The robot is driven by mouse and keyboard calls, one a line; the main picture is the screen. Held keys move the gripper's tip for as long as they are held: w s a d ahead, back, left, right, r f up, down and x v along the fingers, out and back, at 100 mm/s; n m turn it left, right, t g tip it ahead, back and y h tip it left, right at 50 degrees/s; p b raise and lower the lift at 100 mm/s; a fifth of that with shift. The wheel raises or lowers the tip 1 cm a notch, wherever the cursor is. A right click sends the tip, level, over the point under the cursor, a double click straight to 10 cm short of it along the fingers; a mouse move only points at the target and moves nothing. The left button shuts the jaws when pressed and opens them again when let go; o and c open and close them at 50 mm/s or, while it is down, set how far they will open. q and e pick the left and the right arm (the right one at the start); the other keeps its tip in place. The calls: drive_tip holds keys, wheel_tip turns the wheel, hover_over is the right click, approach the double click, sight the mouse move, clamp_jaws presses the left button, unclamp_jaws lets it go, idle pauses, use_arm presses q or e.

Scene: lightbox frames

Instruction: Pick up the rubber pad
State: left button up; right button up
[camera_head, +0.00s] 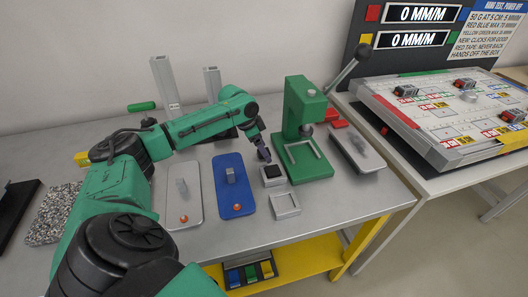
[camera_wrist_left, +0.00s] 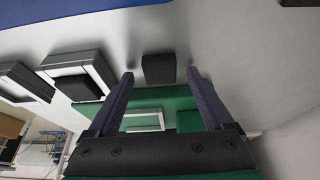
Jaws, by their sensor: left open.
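A small black block, which looks like the rubber pad (camera_wrist_left: 158,68), lies on the grey table top in the left wrist view. It sits between and just beyond the tips of my left gripper (camera_wrist_left: 160,77), apart from both fingers. The left gripper is open and empty. In the head view the left gripper (camera_head: 264,154) points down just left of the green press; I cannot make out this block there. A pale square holder (camera_head: 272,183) with a dark top stands just in front of the gripper. My right gripper is not in view.
The green press (camera_head: 304,125) stands close on the right. A second square frame (camera_head: 285,212) lies near the front edge. A blue tray (camera_head: 234,200) and a grey tray (camera_head: 182,205) lie to the left. Another grey tray (camera_head: 360,158) lies right of the press.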

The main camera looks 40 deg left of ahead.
use_arm(q)
clamp_jaws()
